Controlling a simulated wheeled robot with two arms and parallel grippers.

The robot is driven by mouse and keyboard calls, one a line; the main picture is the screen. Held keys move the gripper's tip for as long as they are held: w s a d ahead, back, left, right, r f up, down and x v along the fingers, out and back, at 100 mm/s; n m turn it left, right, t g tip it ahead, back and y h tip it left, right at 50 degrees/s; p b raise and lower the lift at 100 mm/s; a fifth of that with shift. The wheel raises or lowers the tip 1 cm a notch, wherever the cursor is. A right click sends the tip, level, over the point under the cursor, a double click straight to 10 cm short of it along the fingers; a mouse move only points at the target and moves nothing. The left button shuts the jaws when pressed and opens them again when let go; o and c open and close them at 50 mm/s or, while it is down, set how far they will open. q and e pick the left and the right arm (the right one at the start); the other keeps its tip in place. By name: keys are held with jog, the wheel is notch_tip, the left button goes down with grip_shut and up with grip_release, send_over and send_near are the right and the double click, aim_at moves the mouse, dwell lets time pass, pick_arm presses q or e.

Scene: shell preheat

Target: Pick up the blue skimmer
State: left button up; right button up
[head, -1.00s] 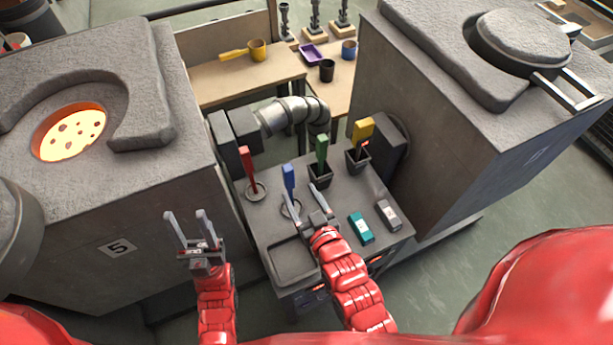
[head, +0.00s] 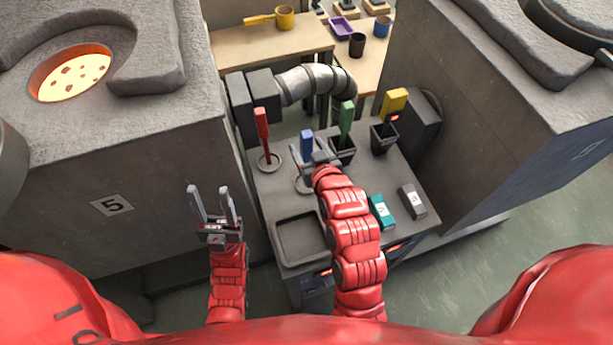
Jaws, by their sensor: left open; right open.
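The blue skimmer (head: 306,144) stands upright on the grey cart, its blue handle up. Its lower part is largely hidden by my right gripper, above a round ring on the cart top (head: 300,184). My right gripper (head: 307,142) is open, with a finger to either side of the blue handle in the picture. I cannot tell whether the fingers touch it. My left gripper (head: 209,190) is open and empty, left of the cart in front of the grey furnace marked 5.
A red-handled tool (head: 262,130) stands left of the skimmer. A teal block (head: 382,211), a grey block (head: 412,201) and a shallow tray (head: 300,238) are nearer. Furnaces flank the cart.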

jog(key=shift+w+f, duration=0.1)
jog(key=shift+w, duration=0.2)
jog(key=shift+w+a+p, duration=0.1)
jog(key=shift+w+p, duration=0.35)
jog(key=shift+p, duration=0.05)
jog(key=p+x, duration=0.2)
jog(key=x, duration=0.1)
jog(key=shift+w+f, duration=0.45)
jog(key=shift+w, duration=0.15)
grip_shut()
